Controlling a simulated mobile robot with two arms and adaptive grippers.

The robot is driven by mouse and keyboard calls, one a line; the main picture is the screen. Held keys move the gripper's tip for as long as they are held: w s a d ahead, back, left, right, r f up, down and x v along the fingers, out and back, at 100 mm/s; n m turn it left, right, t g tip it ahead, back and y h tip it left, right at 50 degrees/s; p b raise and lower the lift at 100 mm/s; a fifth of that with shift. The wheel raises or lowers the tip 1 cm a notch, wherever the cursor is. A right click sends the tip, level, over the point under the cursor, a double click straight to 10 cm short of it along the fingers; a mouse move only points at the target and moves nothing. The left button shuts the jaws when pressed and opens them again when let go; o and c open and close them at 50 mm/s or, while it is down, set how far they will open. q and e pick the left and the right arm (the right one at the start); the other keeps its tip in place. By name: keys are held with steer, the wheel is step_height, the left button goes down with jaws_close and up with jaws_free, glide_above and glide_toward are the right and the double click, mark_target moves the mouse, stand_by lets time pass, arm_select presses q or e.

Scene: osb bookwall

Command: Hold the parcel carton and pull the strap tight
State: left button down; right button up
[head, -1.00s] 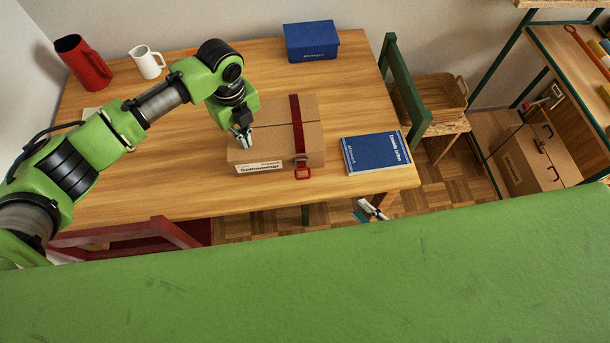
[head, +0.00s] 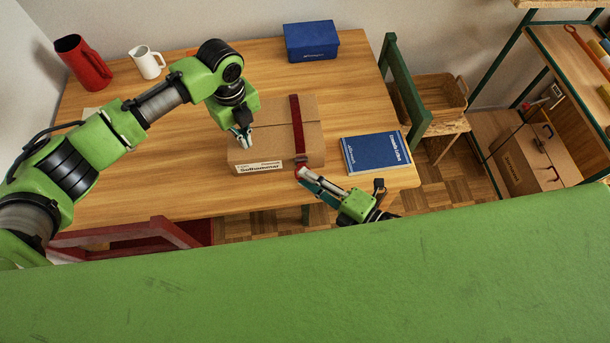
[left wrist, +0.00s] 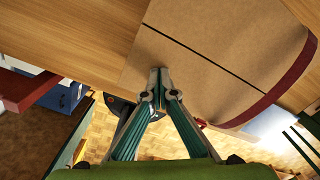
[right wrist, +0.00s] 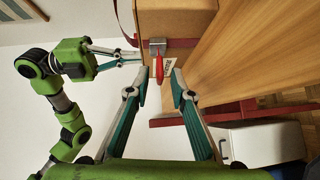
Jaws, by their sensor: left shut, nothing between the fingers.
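The brown parcel carton (head: 277,142) lies on the wooden table with a dark red strap (head: 298,125) across its top. The strap's metal buckle (right wrist: 157,46) and red pull loop (right wrist: 159,70) hang at the carton's front side in the right wrist view. My left gripper (head: 243,143) is shut and empty, fingertips down at the carton's top left part; in the left wrist view the tips (left wrist: 159,78) meet over the cardboard. My right gripper (right wrist: 156,86) is open, its fingers spread either side of the loop in that view. In the head view its tips (head: 304,176) partly hide the loop.
A blue book (head: 375,153) lies right of the carton. A blue box (head: 312,42), a white jug (head: 147,62) and a red pitcher (head: 83,62) stand further back. A red chair (head: 130,240) is at the table's front, a green chair (head: 405,85) at its right.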

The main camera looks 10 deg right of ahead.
arm_select(q)
steer(key=shift+s+a+f, duration=0.1)
steer(key=shift+s+f, duration=0.15)
steer(key=shift+f, duration=0.1)
arm_select(e)
steer(key=shift+w+a+f, duration=0.15)
steer(key=shift+w+a, duration=0.3)
steer(key=shift+w, duration=0.05)
jaws_close()
steer(key=s, duration=0.5)
steer(key=shift+s+f, duration=0.1)
steer(key=shift+s, duration=0.15)
jaws_free()
